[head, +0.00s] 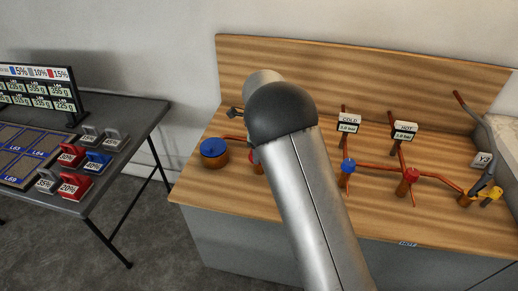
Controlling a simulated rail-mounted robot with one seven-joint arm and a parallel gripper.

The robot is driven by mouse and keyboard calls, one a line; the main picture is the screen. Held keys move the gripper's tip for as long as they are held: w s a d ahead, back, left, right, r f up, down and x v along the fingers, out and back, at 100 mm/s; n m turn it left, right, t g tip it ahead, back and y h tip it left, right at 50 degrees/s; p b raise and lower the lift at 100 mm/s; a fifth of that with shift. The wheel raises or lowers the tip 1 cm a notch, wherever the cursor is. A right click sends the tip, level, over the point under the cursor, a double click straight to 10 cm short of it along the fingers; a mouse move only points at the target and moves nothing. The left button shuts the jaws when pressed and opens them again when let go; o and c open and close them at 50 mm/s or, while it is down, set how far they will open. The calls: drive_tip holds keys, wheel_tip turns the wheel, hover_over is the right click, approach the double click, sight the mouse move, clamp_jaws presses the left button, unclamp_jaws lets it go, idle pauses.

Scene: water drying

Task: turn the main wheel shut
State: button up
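A red wheel (253,157) on a brown stub shows just left of my arm on the wooden counter; my arm hides part of it. I cannot tell for sure that it is the main wheel. A blue wheel (348,166) stands on the pipe below the COLD sign, and a red wheel (411,175) below the HOT sign. My arm crosses the middle of the view, its dark elbow above the counter. A small dark part (235,113) left of the elbow seems to be my gripper, mostly hidden; its fingers cannot be made out.
A blue-topped round container (214,152) stands at the counter's left. A grey spout with a yellow part (490,194) is at the right, near a Y3 tag (481,160). A wooden backboard (400,85) rises behind. A dark table (128,135) with coloured weights stands left, across a floor gap.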

drive_tip(key=shift+w+r, duration=0.1)
drive_tip(key=shift+r, duration=0.05)
drive_tip(key=o, duration=1)
wheel_tip(320, 180, up, 17)
drive_tip(key=b, duration=0.1)
drive_tip(key=shift+r, duration=0.15)
drive_tip(key=s+d+n+y, duration=0.1)
drive_tip(key=s+d+n, duration=0.7)
drive_tip(key=s+d, duration=0.5)
drive_tip(key=s+d+f+n, duration=0.1)
drive_tip(key=s+f+n, duration=0.1)
drive_tip(key=s+n, duration=0.2)
drive_tip(key=s+d+f+n, duration=0.1)
drive_tip(key=s+f+n, duration=0.2)
drive_tip(key=s, duration=0.8)
drive_tip(key=s+d+f+n+h, duration=0.1)
drive_tip(key=s+d+f+n, duration=0.1)
drive_tip(key=s+n, duration=0.3)
drive_tip(key=shift+s+f, duration=0.55)
drive_tip(key=shift+s, duration=0.65)
